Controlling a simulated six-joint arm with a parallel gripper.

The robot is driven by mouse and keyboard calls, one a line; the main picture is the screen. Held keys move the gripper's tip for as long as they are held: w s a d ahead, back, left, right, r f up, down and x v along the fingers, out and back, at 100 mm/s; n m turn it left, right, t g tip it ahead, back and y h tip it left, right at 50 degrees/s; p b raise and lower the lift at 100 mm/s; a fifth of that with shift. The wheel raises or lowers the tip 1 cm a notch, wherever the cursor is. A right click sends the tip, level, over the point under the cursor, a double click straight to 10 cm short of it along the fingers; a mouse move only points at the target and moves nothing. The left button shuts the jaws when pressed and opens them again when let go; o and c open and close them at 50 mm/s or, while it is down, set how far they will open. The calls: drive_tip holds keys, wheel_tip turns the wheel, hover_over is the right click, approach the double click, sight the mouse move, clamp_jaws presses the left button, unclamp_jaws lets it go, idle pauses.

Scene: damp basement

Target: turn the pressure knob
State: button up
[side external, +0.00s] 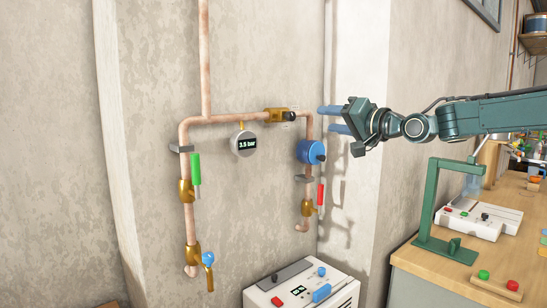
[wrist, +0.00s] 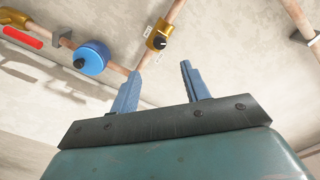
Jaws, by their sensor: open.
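A black knob (side external: 291,116) sits on a brass fitting (side external: 276,115) in the upper copper pipe; in the wrist view the knob (wrist: 159,43) shows beyond the fingers, with small labels beside it. A blue round unit (side external: 310,151) on the right pipe also has a black knob (side external: 320,158). A round gauge (side external: 243,143) hangs below the upper pipe and reads 3.5 bar. My gripper (side external: 325,119) is open and empty, to the right of the brass fitting and apart from it. Its two blue fingers (wrist: 160,69) point toward the pipework.
A green-handled valve (side external: 196,169) is on the left pipe and a red-handled one (side external: 320,195) on the right pipe. A blue-handled tap (side external: 208,260) is low on the left. A white control box (side external: 340,291) stands below. A wooden bench (side external: 407,263) carries a green stand (side external: 425,210).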

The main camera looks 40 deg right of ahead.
sight(293, 116)
drive_tip(key=shift+w, duration=6.55)
drive_tip(key=c, duration=1)
